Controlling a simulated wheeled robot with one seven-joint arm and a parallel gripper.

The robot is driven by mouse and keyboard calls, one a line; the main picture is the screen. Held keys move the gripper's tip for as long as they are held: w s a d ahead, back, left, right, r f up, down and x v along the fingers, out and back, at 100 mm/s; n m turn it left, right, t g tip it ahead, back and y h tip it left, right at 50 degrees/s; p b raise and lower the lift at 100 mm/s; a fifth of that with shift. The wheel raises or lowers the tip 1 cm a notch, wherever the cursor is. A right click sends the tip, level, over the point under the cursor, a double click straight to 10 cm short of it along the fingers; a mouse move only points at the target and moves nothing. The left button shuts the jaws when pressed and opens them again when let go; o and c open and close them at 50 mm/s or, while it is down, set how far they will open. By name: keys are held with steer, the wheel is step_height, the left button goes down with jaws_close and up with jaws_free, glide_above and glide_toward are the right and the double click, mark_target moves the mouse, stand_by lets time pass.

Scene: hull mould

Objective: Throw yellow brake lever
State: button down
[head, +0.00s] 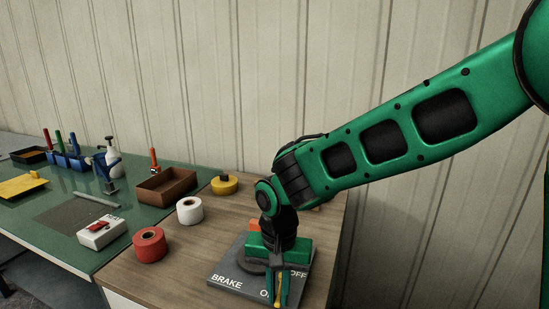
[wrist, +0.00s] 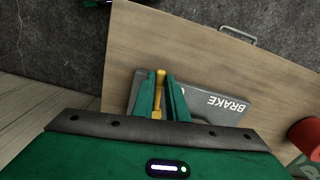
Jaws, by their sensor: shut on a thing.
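The yellow brake lever (wrist: 158,88) shows in the wrist view between the two green fingers of my gripper (wrist: 158,97). The fingers lie against it on both sides, so my gripper is shut on the lever. In the head view my gripper (head: 276,290) points down over the grey brake plate (head: 228,281), with a little of the yellow lever low between the fingers. The plate reads BRAKE and OFF, with another word partly hidden by my gripper. The plate also shows in the wrist view (wrist: 210,95). The lever's base is mostly hidden.
The plate lies on a wooden worktop (head: 180,270). A red tape roll (head: 150,245), a white roll (head: 189,210), a yellow roll (head: 224,184) and a brown box (head: 167,186) stand to the left. A green bench (head: 60,222) lies beyond, and a panelled wall (head: 190,70) stands behind.

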steer(key=shift+s+a+m, duration=0.1)
steer(key=shift+a+m, duration=0.1)
steer(key=shift+m, duration=0.2)
steer(key=shift+a+m, duration=0.15)
steer(key=shift+m, duration=0.15)
steer(key=c, duration=1.8)
jaws_free()
steer(key=shift+o, duration=0.2)
step_height(320, 180, up, 6)
steer(key=shift+w, duration=0.2)
